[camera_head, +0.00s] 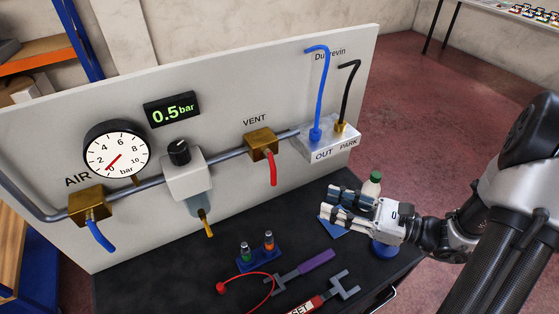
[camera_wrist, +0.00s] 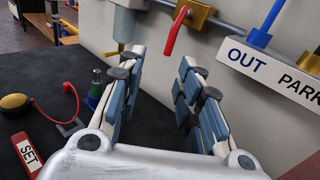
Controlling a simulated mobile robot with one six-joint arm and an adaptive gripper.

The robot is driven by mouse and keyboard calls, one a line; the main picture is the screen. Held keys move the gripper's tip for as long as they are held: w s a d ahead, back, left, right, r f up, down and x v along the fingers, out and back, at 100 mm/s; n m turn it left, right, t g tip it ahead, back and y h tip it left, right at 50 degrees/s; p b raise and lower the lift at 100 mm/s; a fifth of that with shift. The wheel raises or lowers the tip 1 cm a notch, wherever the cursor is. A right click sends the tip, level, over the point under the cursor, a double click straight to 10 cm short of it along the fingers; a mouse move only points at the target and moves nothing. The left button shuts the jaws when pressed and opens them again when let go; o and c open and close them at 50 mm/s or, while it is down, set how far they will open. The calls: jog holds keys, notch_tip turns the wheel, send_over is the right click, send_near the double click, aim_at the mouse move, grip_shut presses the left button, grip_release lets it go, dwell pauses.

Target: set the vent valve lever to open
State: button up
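The vent valve is a brass block (camera_head: 262,144) on the grey pipe under the label VENT, with a red lever (camera_head: 272,169) hanging down from it. In the wrist view the red lever (camera_wrist: 175,31) is at the top, beyond the fingers, beside its brass block (camera_wrist: 196,14). My gripper (camera_head: 334,202) is to the right of and below the lever in the head view, apart from it. In the wrist view my gripper (camera_wrist: 162,68) is open, with nothing between its blue-padded fingers.
The panel (camera_head: 222,92) carries a gauge (camera_head: 117,150), a display reading 0.5 bar (camera_head: 171,109), a regulator (camera_head: 187,174) and an OUT/PARK block (camera_head: 328,145). A bottle (camera_head: 372,185) stands behind my gripper.

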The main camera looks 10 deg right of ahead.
jog(key=d+m+t, duration=0.1)
jog(key=b, duration=0.3)
send_near(274, 186)
jog(key=x, duration=0.3)
jog(key=r+x, duration=0.1)
jog(key=x, duration=0.3)
jog(key=r+x, duration=0.1)
jog(key=x, duration=0.2)
jog(key=shift+w+r, duration=0.2)
jog(key=shift+w, duration=0.2)
jog(key=shift+c, duration=0.2)
grip_shut()
